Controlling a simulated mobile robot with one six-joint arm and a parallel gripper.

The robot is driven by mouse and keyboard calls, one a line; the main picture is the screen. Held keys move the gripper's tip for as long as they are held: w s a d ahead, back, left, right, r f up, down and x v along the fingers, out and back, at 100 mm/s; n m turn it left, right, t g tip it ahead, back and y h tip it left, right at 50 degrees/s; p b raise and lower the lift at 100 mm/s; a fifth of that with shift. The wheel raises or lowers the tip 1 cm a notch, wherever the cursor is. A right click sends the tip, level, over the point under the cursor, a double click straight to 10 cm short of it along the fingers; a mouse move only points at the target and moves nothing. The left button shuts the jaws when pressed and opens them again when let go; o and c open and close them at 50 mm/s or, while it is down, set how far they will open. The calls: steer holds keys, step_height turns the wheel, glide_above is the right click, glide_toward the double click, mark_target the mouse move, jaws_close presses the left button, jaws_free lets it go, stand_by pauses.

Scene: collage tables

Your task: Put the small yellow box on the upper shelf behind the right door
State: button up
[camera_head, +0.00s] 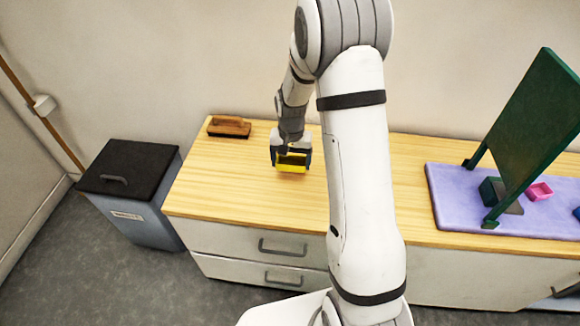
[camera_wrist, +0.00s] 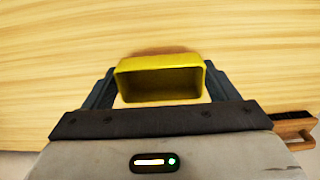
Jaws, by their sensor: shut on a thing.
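The small yellow box (camera_head: 291,168) is an open, hollow box above the left part of the wooden counter. My gripper (camera_head: 291,153) is shut on it from above. In the wrist view the yellow box (camera_wrist: 160,64) sits between the two dark fingers of my gripper (camera_wrist: 158,84), its open side facing the camera. I cannot tell whether it touches the counter. The cabinet under the counter has a plain white front (camera_head: 465,278) at right. A handle (camera_head: 567,291) shows at the lower right edge. The inside, with any upper shelf, is not visible.
A purple mat (camera_head: 455,205) at right holds a green upright board (camera_head: 535,120), a dark green box (camera_head: 490,190) and a pink box (camera_head: 540,191). A lidded bin (camera_head: 145,222) stands left of the drawers (camera_head: 225,240).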

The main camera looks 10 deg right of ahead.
mark_target(292, 182)
steer(key=shift+d+f, duration=0.1)
steer(key=shift+f, duration=3.2)
steer(key=shift+f, duration=0.1)
steer(key=o, duration=0.9)
